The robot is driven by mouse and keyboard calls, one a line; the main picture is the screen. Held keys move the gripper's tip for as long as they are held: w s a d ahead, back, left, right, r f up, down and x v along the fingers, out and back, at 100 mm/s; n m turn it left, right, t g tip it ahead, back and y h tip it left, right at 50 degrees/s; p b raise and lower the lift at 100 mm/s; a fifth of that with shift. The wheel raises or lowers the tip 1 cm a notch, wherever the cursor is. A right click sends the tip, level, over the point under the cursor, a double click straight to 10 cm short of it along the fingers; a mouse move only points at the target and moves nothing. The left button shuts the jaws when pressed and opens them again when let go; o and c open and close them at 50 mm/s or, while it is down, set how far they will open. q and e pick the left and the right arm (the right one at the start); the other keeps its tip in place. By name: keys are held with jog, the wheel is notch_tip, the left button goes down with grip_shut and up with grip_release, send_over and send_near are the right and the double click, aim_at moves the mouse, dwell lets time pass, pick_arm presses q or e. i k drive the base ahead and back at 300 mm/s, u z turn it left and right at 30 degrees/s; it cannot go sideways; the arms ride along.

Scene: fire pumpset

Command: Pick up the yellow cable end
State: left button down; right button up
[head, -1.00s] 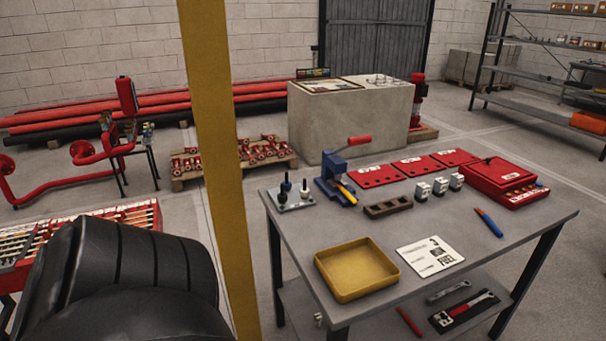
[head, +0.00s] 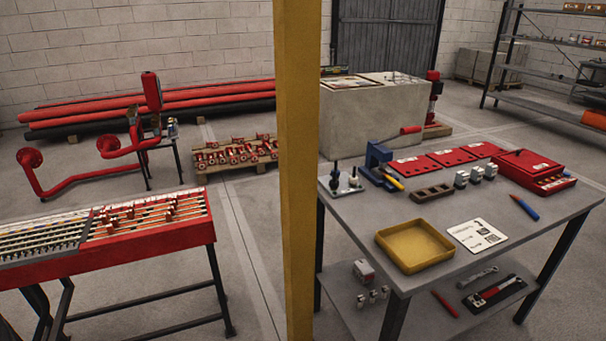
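I cannot make out a yellow cable end for certain. A red-framed rack (head: 150,255) at the left holds rows of thin pale and yellowish strands with red and white pieces over its right part; single ends are too small to tell. A blue lever press (head: 378,158) with a red handle stands on the grey workbench (head: 345,215) at the right. A small yellow piece (head: 396,184) shows at the press's foot; I cannot tell if it is a cable end. Neither of my grippers is in view.
A yellow post (head: 301,180) stands between rack and workbench. The bench bears a yellow tray (head: 413,246), a white card (head: 477,235), a red case (head: 530,172) and a blue-orange tool (head: 525,208). Bare floor (head: 250,270) lies between the rack and the post.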

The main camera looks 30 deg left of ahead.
aim_at(401, 188)
jog(key=u, duration=1.25)
jog(key=i, duration=0.45)
